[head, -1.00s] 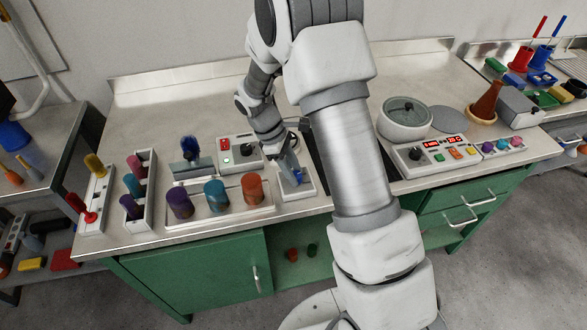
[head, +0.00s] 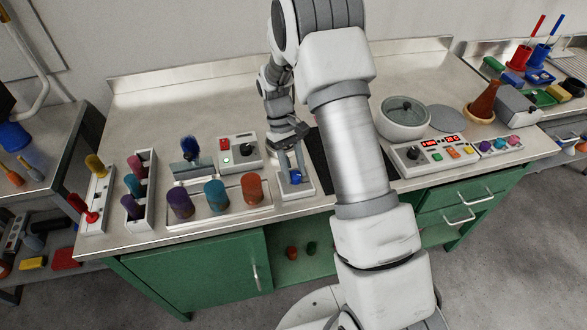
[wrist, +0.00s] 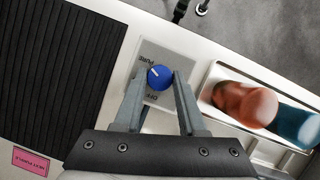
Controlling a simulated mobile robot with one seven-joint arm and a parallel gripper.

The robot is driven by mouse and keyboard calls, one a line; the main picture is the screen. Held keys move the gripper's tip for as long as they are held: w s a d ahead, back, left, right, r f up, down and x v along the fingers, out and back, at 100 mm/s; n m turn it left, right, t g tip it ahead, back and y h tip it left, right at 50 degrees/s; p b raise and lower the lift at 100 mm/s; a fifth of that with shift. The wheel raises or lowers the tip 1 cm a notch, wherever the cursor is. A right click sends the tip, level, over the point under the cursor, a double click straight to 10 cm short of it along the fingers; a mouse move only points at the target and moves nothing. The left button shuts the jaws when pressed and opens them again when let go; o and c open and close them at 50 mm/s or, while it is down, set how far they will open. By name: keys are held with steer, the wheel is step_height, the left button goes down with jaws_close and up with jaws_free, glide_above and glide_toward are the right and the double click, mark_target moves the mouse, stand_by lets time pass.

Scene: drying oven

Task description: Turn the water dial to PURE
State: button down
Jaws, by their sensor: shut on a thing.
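The water dial is a round blue knob (wrist: 159,77) on a light square plate (wrist: 172,58). A white mark on the knob points to the upper left, towards the side of the PURE lettering (wrist: 147,60); the OFF lettering (wrist: 151,96) is on the opposite side. In the wrist view my gripper (wrist: 160,76) has one finger on each side of the knob, shut on it. In the head view my gripper (head: 292,170) reaches down over the blue knob (head: 295,178), which its fingers partly hide.
A tray (head: 230,212) with purple, teal and orange cylinders stands just left of the dial. A box with red and black controls (head: 236,150) is behind it. A dark ribbed mat (wrist: 55,75) lies beside the plate. A control panel (head: 436,155) is to the right.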

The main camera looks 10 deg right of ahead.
steer(key=shift+m, duration=0.3)
steer(key=shift+c, duration=2.4)
jaws_free()
steer(key=v, duration=1.7)
steer(key=shift+d+r+p, duration=0.2)
steer(key=shift+r+p, duration=0.05)
steer(key=shift+p, duration=0.15)
steer(key=shift+r, duration=0.1)
